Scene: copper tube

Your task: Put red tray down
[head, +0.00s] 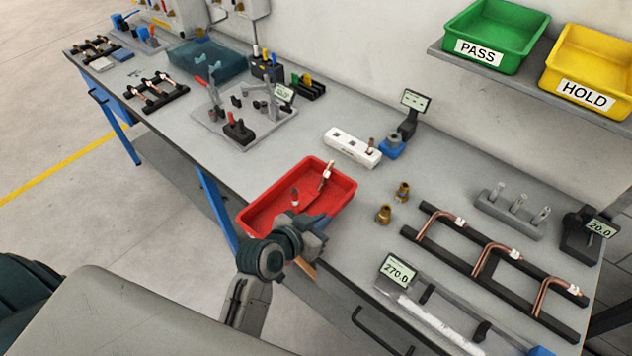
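The red tray (341,200) is at the front edge of the grey workbench, and its near left corner reaches the bench edge or slightly past it. I cannot tell whether its base rests fully on the bench. A copper piece with a white tag (326,175) leans at its far right side, and a small dark-and-red object (294,198) is inside. My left gripper (316,228) is at the tray's near right rim, seen from behind. Its fingertips are hard to make out, so its grip on the rim is unclear. My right gripper is not in view.
A black rack with copper tubes (480,262) and a 270.0 display (398,270) are at right. A clamp fixture (240,125) stands at left. Green PASS (497,35) and yellow HOLD bins (590,70) sit on a shelf.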

